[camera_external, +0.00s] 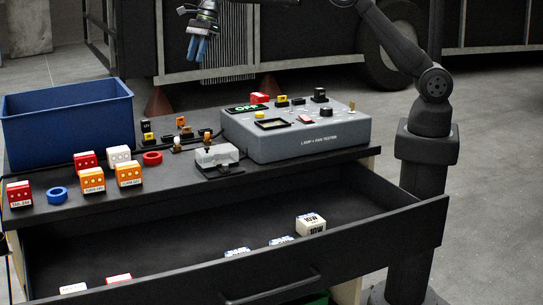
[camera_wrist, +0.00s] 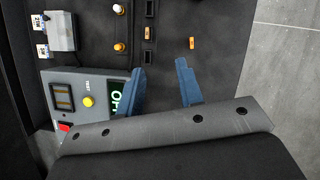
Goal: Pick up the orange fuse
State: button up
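A small orange fuse (camera_wrist: 192,43) lies loose on the dark bench top, ahead of my right finger in the wrist view. It also shows in the external view (camera_external: 180,121), near the bench's back edge. Another small orange piece (camera_wrist: 148,31) sits at a black holder in the row to its left. My gripper (camera_wrist: 158,82) has its two blue fingers apart, with nothing between them.
The grey tester (camera_external: 300,135) stands right of the fuse. Bulbs, including an amber one (camera_wrist: 119,47), stand beside the holders. A blue bin (camera_external: 68,125) is at the left. Coloured blocks sit at the front left; an open drawer (camera_external: 380,225) juts forward.

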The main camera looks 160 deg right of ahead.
jog(key=s+d+m, duration=0.1)
jog(key=s+d, duration=0.2)
jog(key=s, duration=0.4)
send_near(177, 121)
jog(key=shift+d+f+m+h, duration=0.3)
jog(key=shift+f, duration=0.3)
jog(key=shift+w+x, duration=0.2)
jog(key=shift+x, duration=2.8)
jog(key=shift+a+r, duration=0.1)
jog(key=shift+c, duration=0.2)
grip_shut()
